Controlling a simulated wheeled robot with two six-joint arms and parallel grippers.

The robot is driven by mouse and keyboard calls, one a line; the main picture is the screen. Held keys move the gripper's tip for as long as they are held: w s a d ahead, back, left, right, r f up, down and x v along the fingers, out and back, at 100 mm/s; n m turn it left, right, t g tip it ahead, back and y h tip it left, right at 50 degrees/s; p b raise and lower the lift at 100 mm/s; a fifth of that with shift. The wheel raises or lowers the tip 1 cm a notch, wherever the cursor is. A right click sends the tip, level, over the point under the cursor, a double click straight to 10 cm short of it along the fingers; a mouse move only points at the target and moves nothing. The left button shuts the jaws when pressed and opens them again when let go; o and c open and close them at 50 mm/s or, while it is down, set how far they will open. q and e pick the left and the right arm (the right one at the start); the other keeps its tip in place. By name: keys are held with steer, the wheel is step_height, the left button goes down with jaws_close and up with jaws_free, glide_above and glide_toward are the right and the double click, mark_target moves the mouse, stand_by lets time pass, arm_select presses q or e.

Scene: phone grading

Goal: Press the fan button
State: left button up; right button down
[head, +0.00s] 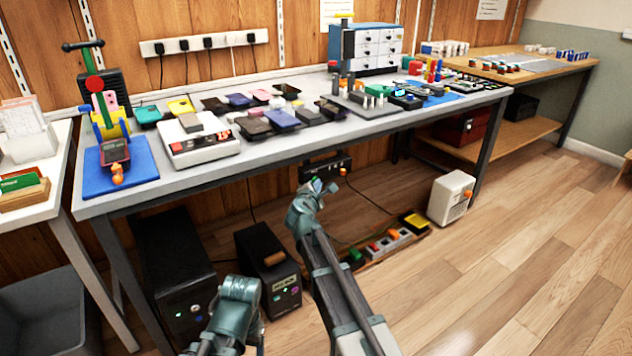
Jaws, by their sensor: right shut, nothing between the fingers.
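My right gripper (318,188) is shut and empty. It reaches under the workbench, just in front of a black box (338,164) mounted below the bench top. An orange knob (343,172) shows at that box's lower right edge. The gripper hides part of the box's front, and I cannot tell whether the two touch. No part is clearly readable as the fan button. Part of my left arm shows at the bottom, but its gripper cannot be made out.
The grey workbench (262,152) carries phones, trays and tools. A power strip (390,243) with coloured plugs lies below it. Two black computer cases (172,262) (268,268) stand under the bench. Cables hang near my right gripper. The wooden floor (530,260) at the right is clear.

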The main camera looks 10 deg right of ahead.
steer(key=shift+s+d, duration=0.3)
steer(key=shift+s, duration=0.5)
steer(key=s, duration=0.2)
steer(key=s+d, duration=0.2)
steer(key=s, duration=0.1)
steer(key=shift+s, duration=0.3)
stand_by(0.3)
